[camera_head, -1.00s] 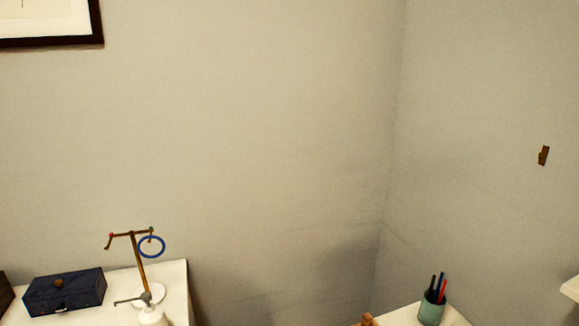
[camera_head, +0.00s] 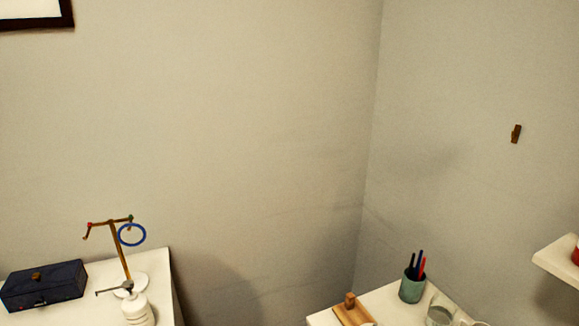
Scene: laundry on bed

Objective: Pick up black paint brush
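No black paint brush can be made out for certain. A green cup (camera_head: 412,287) stands on a white surface at the lower right, holding thin upright items. Among them are a dark one (camera_head: 411,266), a blue one (camera_head: 419,262) and a red one (camera_head: 423,268); they are too small to tell whether any is a brush. Neither of my grippers is in view.
The white surface (camera_head: 379,300) also carries a wooden block piece (camera_head: 352,312) and a clear glass (camera_head: 440,312). A white shelf (camera_head: 556,257) juts from the right. At left, another white top (camera_head: 162,290) holds a dark blue box (camera_head: 44,286) and a stand (camera_head: 121,255) with a blue ring.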

